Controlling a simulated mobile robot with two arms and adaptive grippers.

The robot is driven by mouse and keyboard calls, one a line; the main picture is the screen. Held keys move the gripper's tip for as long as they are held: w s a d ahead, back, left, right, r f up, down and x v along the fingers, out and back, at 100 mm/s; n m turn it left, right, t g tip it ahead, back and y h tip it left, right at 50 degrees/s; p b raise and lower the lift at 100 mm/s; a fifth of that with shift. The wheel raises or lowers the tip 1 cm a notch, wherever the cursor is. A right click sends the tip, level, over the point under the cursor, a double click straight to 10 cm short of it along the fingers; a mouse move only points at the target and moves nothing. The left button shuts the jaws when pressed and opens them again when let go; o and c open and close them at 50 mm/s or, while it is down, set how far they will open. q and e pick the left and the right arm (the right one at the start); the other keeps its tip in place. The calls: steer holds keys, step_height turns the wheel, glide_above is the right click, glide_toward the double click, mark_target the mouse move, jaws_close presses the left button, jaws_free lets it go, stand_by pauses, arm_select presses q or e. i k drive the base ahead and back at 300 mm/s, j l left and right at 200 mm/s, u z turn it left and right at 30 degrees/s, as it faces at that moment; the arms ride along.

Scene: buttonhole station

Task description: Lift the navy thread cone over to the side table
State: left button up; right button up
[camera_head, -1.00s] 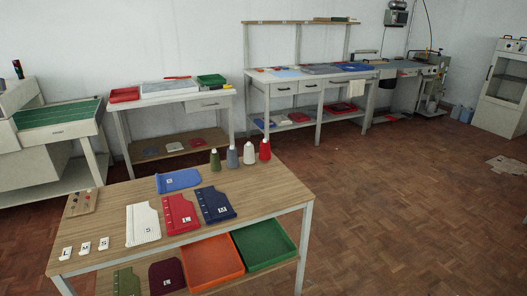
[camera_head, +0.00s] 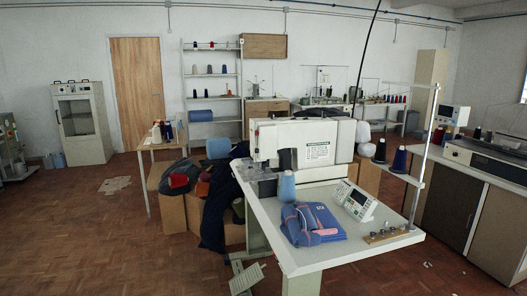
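A navy thread cone (camera_head: 399,160) stands upright on the thread stand at the right of the sewing machine table. A second dark cone (camera_head: 380,150) stands just left of it. A light blue cone (camera_head: 287,187) stands on the machine table (camera_head: 285,238). A small wooden-topped table (camera_head: 158,146), possibly the side table, stands left of the machine with several small cones on it, one of them dark blue (camera_head: 181,131). Neither of my grippers is in view.
The sewing machine (camera_head: 305,140) and a control panel (camera_head: 355,199) occupy the machine table, with folded blue garments (camera_head: 312,223) in front. Dark fabric (camera_head: 216,205) and boxes crowd its left side. A pedal (camera_head: 246,278) lies below. The floor at left is mostly clear.

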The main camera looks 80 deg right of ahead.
mark_target(400, 164)
steer(key=z, duration=3.55)
